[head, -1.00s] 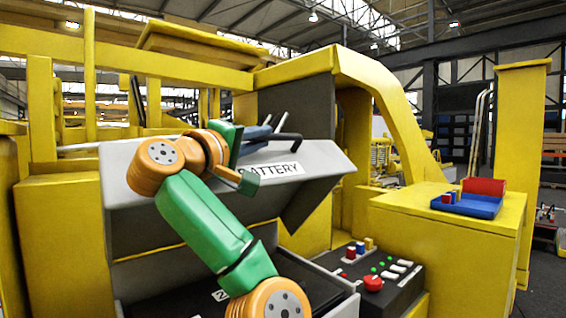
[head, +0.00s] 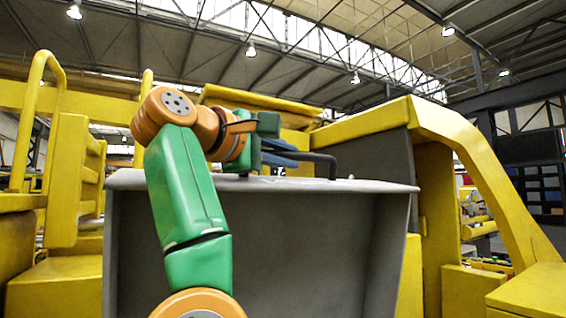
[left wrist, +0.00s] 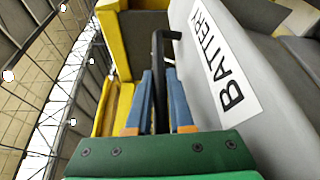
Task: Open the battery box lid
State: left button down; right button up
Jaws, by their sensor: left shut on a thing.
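The battery box lid (head: 265,240) is a grey panel, swung up steeply so that its hollow inner side faces me in the head view. Its outer face with the BATTERY label (left wrist: 223,60) shows in the left wrist view. A black bar handle (head: 328,162) sticks up past the lid's top edge. My left gripper (head: 296,157) is behind that edge with its blue fingers shut on the handle; the handle (left wrist: 158,75) also shows between the fingers in the left wrist view. The inside of the box is out of view. My right gripper is not in view.
The yellow machine body surrounds the lid, with a yellow arch (head: 480,170) on the right and a yellow post (head: 70,180) with a rail on the left. A yellow ledge (head: 535,292) stands at the lower right. Open air lies above the lid.

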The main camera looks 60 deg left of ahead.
pick_arm(q)
jog(key=shift+a, duration=0.15)
jog(key=c, duration=0.8)
grip_release()
